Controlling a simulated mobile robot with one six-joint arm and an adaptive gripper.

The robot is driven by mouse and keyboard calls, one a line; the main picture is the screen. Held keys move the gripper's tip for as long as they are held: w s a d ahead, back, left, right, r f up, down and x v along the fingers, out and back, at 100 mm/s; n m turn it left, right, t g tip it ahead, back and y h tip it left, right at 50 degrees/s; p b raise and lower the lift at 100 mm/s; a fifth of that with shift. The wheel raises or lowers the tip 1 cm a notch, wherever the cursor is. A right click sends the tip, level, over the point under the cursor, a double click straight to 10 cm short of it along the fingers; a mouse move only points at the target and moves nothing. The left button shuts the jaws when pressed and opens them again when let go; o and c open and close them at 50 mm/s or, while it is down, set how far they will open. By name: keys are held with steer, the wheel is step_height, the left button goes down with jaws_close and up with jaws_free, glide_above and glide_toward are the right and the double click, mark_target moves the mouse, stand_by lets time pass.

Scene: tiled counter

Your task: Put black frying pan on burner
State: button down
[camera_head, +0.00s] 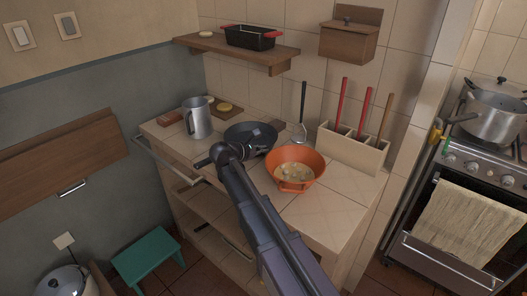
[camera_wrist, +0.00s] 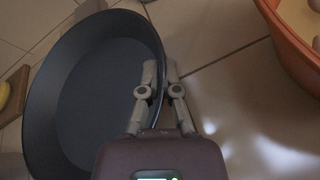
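The black frying pan (camera_head: 262,132) is on the tiled counter, between the metal mug and the orange bowl. In the wrist view the pan (camera_wrist: 105,105) fills the left half, and its handle is not clearly seen there. My gripper (camera_wrist: 161,68) is at the pan's right rim, one finger inside the wall and one outside, closed close together on it. In the head view my gripper (camera_head: 240,150) partly covers the pan's near side. The stove (camera_head: 470,165) stands at the far right with a metal pot (camera_head: 492,112) on top; its burners are mostly hidden.
The orange bowl (camera_head: 312,160) with food stands close right of the pan. A metal mug (camera_head: 197,120) is left of it. A utensil box (camera_head: 352,148) and a ladle (camera_head: 302,115) are behind. A shelf (camera_head: 210,44) hangs above. A towel (camera_head: 468,222) hangs on the oven door.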

steer(key=shift+f, duration=0.1)
steer(key=c, duration=0.8)
jaws_free()
steer(key=shift+r, duration=0.25)
steer(key=p+v, duration=0.4)
steer(key=v, duration=0.8)
steer(key=shift+f, duration=0.15)
